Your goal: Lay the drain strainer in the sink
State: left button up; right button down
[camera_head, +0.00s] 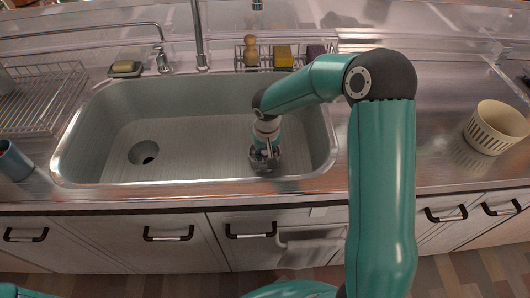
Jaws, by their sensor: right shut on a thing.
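The sink (200,106) is a wide grey basin set in a metal counter, with a round dark drain hole (143,152) in the left part of its floor. My right gripper (265,157) points down inside the right part of the sink, well to the right of the drain. It is shut on a small grey round thing, seemingly the drain strainer (267,166), mostly hidden by the fingers. I cannot tell whether this thing touches the sink floor. My left gripper is out of view.
A wire dish rack (42,98) and a blue cup (14,162) stand left of the sink. The tap (200,40) and a rack with a brush and sponges (283,56) are behind it. A cream slotted holder (495,128) stands at right. The sink floor's middle is clear.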

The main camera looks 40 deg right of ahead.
jog(key=shift+f, duration=0.1)
jog(key=c, duration=1)
grip_release()
jog(key=shift+r, duration=0.3)
notch_tip(320, 180, up, 12)
jog(key=s+p, duration=0.1)
jog(key=shift+s+a+f, duration=0.15)
jog(key=shift+s+a, duration=0.1)
jog(key=shift+a, duration=0.05)
jog(key=shift+p, duration=0.3)
